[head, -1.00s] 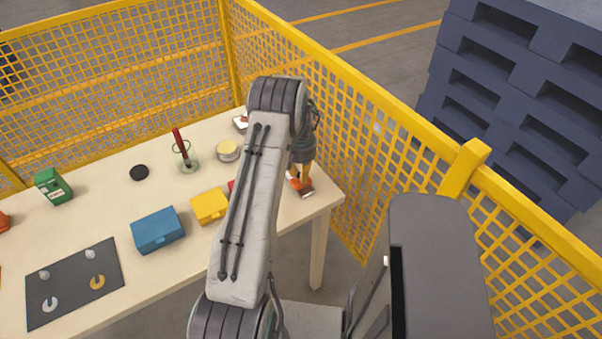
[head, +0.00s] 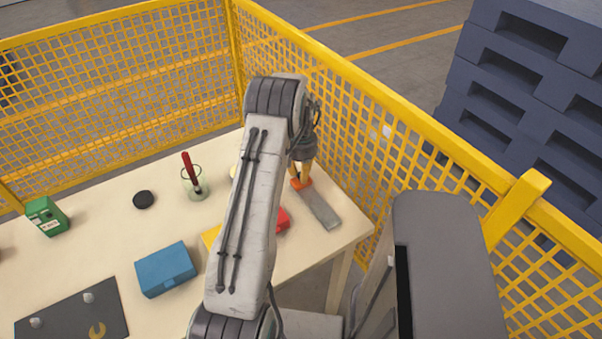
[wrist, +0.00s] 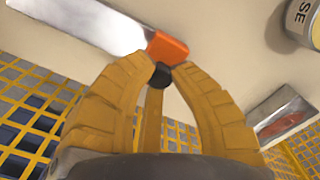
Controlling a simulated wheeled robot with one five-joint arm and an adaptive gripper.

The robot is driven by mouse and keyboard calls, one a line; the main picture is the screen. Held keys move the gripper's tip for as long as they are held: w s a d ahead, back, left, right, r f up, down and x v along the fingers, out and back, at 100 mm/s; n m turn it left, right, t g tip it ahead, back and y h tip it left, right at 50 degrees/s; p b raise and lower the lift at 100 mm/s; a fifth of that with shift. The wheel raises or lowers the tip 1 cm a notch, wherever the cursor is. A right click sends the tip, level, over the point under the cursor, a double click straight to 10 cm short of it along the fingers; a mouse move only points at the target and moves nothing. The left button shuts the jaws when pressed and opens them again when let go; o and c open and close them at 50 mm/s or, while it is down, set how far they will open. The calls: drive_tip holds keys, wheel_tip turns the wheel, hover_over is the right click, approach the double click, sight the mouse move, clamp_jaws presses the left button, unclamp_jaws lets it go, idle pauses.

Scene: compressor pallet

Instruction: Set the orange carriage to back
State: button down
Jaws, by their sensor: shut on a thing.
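The orange carriage (head: 301,184) sits on a flat grey metal rail (head: 322,208) near the right end of the table. It is at the rail's far end in the head view, with the bare rail stretching towards the near edge. In the wrist view the carriage (wrist: 168,46) is at the right end of the rail (wrist: 95,22). My gripper (head: 302,171) is over the carriage; in the wrist view its yellow fingers (wrist: 160,70) are closed around a black knob (wrist: 160,76) beside the orange block. The knob's join to the carriage is partly hidden.
Yellow mesh fence (head: 400,150) stands close behind and right of the table. A red item (head: 283,220), a blue box (head: 165,268) and a glass with a red tool (head: 193,182) are left of the rail. A can (wrist: 304,24) and a small tray (wrist: 281,116) show in the wrist view.

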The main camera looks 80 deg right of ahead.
sight(300, 173)
drive_tip(key=shift+w, duration=0.1)
drive_tip(key=c, duration=1.2)
unclamp_jaws()
drive_tip(key=shift+w+d+f, duration=0.1)
drive_tip(key=shift+d, duration=0.05)
drive_tip(key=shift+o, duration=0.8)
wheel_tip(300, 173, up, 12)
